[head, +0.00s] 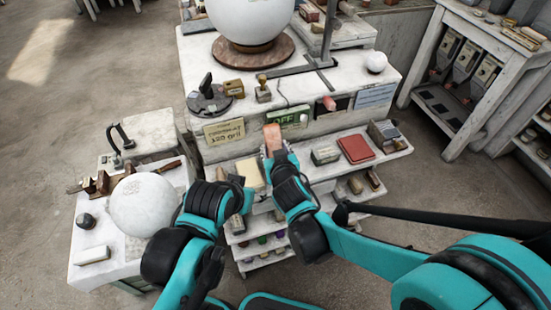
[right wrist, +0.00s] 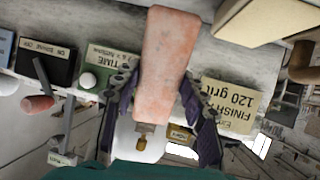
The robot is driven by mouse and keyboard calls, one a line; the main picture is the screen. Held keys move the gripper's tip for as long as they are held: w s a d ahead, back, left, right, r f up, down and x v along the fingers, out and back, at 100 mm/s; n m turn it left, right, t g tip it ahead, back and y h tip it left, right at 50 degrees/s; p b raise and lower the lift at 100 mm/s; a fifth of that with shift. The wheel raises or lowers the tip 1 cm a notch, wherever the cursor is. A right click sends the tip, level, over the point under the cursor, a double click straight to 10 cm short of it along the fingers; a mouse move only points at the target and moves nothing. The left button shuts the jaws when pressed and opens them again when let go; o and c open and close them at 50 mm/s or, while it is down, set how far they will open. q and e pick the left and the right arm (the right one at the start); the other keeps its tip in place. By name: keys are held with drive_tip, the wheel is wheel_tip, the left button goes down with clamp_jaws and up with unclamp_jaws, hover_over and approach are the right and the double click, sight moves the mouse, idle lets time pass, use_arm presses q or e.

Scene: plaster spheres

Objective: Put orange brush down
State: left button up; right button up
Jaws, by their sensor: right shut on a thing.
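The orange brush (head: 272,138) is a worn orange-pink block in my right gripper (head: 276,157), in front of the bench's front panel. In the right wrist view the brush (right wrist: 168,62) lies lengthwise between the two dark fingers of the right gripper (right wrist: 160,105), which are shut on it. Its far end reaches past the fingertips. My left gripper (head: 240,188) is lower left of the right one, by the left end of the shelves. Its fingers are mostly hidden by its own wrist, so I cannot tell how it stands.
A shelf (head: 320,181) below the bench holds a red box (head: 356,149), a grey-green block (head: 325,155) and a cream block (head: 249,173). A large white sphere (head: 250,18) stands on the bench top. Another sphere (head: 143,205) rests on the left side table (head: 85,235).

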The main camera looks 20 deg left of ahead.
wheel_tip(320, 180, down, 4)
drive_tip(key=shift+r+b, duration=0.15)
drive_tip(key=shift+b, duration=0.6)
drive_tip(key=o, duration=1.2)
